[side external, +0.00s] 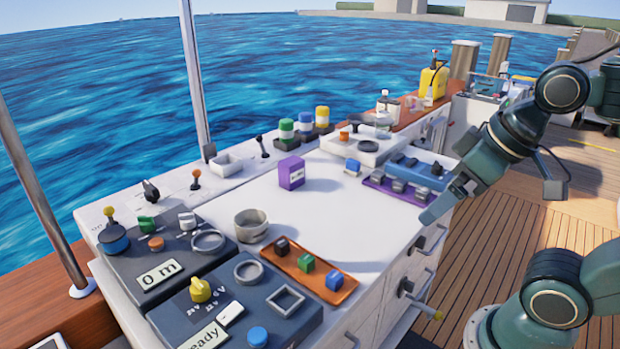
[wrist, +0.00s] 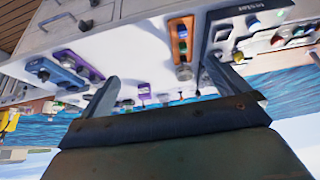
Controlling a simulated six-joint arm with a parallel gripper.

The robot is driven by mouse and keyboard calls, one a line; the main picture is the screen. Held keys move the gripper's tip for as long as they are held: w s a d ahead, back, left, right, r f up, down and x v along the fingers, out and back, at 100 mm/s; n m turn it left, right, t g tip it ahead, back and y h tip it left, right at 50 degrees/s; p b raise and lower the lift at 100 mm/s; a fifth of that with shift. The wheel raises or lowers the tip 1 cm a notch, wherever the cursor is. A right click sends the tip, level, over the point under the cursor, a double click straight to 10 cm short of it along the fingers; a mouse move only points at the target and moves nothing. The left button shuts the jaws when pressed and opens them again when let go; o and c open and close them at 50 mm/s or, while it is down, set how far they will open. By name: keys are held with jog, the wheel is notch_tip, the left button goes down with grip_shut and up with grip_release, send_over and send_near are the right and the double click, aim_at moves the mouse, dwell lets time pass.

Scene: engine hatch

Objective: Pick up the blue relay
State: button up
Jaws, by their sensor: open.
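A small blue block (side external: 334,281) with a grey base sits at the near right end of the orange tray (side external: 316,290), beside a green block (side external: 306,263) and a dark brown block (side external: 282,246). A second blue block (side external: 352,166) sits at the front of a white tray (side external: 366,146) farther back; I cannot tell by label which is the relay. My gripper (side external: 447,200) is open and empty, above the right edge of the worktop, apart from both blocks. In the wrist view its spread fingers (wrist: 158,72) show against the worktop; the orange tray (wrist: 171,40) lies beyond.
A purple box (side external: 291,172) stands mid-worktop. A purple tray (side external: 396,188) with grey blocks lies near my gripper. Dark panels (side external: 262,292) with knobs and rings fill the near left. A grey cup (side external: 251,225) stands by the orange tray. The white worktop (side external: 350,225) between is clear.

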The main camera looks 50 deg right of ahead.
jog(key=shift+c, duration=0.4)
jog(key=c, duration=1)
jog(key=w+a+f+n+g+y, duration=0.1)
jog(key=w+f+n+g, duration=0.1)
jog(key=w+f+n, duration=0.2)
jog(key=w+a+f+n+g+y, duration=0.2)
jog(key=w+f+n+g, duration=0.1)
jog(key=w+n, duration=0.8)
jog(key=f+n, duration=0.1)
jog(key=n, duration=0.2)
jog(key=shift+w+g, duration=0.25)
jog(key=shift+g, duration=0.05)
